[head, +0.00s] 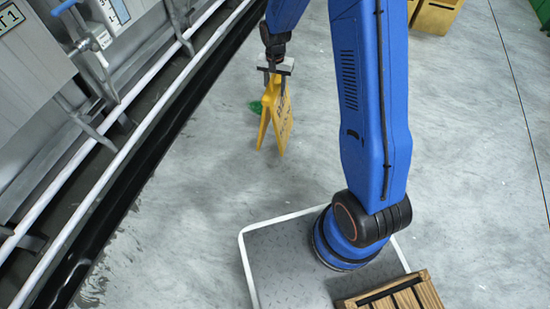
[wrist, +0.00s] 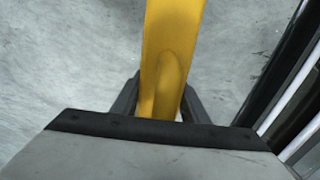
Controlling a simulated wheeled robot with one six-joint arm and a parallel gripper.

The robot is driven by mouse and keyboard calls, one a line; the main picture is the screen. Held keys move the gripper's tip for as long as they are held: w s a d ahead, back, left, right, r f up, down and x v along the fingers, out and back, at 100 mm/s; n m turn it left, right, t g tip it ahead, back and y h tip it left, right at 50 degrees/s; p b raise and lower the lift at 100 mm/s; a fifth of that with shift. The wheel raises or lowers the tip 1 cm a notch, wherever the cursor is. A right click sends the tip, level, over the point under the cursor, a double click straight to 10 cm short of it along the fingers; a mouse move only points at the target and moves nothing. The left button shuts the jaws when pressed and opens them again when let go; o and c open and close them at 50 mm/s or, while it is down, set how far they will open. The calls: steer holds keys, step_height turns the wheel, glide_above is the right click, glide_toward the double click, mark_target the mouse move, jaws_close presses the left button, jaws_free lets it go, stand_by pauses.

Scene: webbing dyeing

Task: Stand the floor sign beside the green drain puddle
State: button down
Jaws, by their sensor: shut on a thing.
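The yellow floor sign (head: 276,118) hangs upright below my gripper (head: 273,76) in the head view, its two panels spread a little at the bottom. My gripper is shut on its top edge. In the wrist view the sign (wrist: 172,50) runs up from between the two dark fingers (wrist: 160,105). A small part of the green drain puddle (head: 255,107) shows just left of the sign; the rest is hidden behind it. I cannot tell whether the sign's feet touch the floor.
Machines with white pipe rails (head: 125,152) and a dark trough edge (head: 150,155) run along the left. A wooden crate (head: 400,294) is at the bottom right, and yellow boxes (head: 436,15) stand at the top right. The grey floor (head: 200,200) around the sign is clear.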

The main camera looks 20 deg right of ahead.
mark_target(275, 99)
steer(key=shift+m, duration=0.3)
steer(key=s, duration=0.1)
steer(key=s+f, duration=0.1)
steer(key=s+a, duration=0.1)
steer(key=s, duration=0.1)
steer(key=shift+f, duration=0.3)
steer(key=shift+s+f, duration=0.2)
steer(key=shift+f, duration=0.05)
step_height(275, 99, down, 10)
steer(key=c, duration=1)
jaws_free()
steer(key=shift+c, duration=0.2)
